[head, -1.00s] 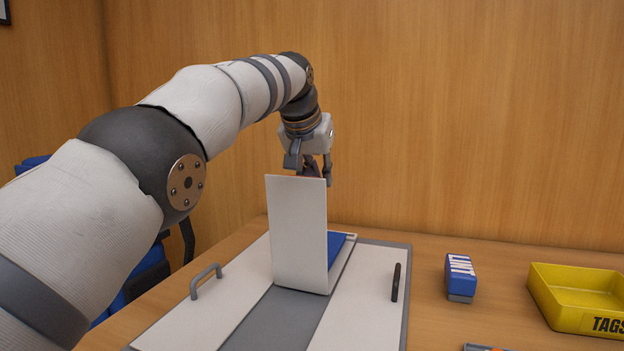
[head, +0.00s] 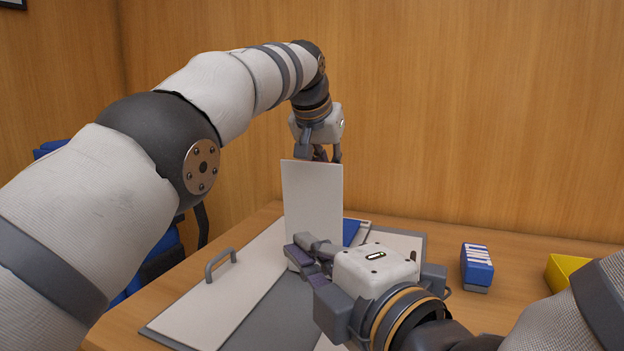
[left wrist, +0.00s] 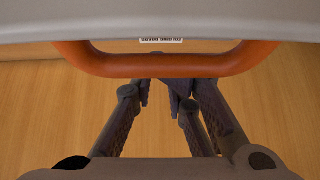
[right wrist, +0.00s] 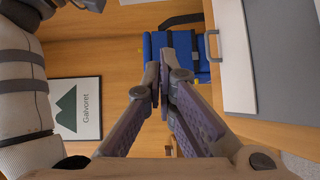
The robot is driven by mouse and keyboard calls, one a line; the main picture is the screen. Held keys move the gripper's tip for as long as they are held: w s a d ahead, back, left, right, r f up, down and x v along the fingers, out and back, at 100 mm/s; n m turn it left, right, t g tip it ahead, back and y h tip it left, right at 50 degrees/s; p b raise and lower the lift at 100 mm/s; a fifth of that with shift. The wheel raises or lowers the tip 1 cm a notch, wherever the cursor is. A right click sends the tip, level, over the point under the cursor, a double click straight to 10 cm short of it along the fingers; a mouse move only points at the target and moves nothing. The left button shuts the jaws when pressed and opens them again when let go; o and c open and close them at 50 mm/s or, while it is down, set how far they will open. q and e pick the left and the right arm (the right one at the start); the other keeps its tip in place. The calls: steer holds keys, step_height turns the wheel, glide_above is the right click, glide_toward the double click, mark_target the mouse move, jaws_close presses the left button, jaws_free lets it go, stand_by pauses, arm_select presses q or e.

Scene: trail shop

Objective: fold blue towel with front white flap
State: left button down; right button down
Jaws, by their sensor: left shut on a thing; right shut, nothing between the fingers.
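The white front flap (head: 312,200) of the folding board stands upright. My left gripper (head: 321,155) is at its top edge, shut on the flap's orange handle, which shows in the left wrist view (left wrist: 165,66). A small piece of the blue towel (head: 350,231) shows behind the flap; the flap hides the rest. My right gripper (head: 300,256) is shut and empty, in front of the flap's lower part in the head view. I cannot tell whether it touches the flap. In the right wrist view its fingertips (right wrist: 161,88) meet with nothing between them.
The board's left white flap (head: 222,290) lies flat with a grey handle (head: 221,264). A blue and white block marked LINT (head: 477,266) stands right of the board. A yellow tray (head: 565,272) is partly hidden by my right arm. A wooden wall stands behind.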

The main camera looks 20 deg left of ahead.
step_height(320, 180, up, 4)
steer(key=w+d+f+t, duration=0.1)
steer(key=w+t, duration=0.1)
glide_toward(302, 169)
steer(key=x, duration=0.5)
steer(key=shift+s+a, duration=0.15)
steer(key=shift+a, duration=0.3)
steer(key=shift+w+r+m+h, duration=0.15)
steer(key=shift+w+m+h, duration=0.15)
steer(key=shift+w, duration=0.35)
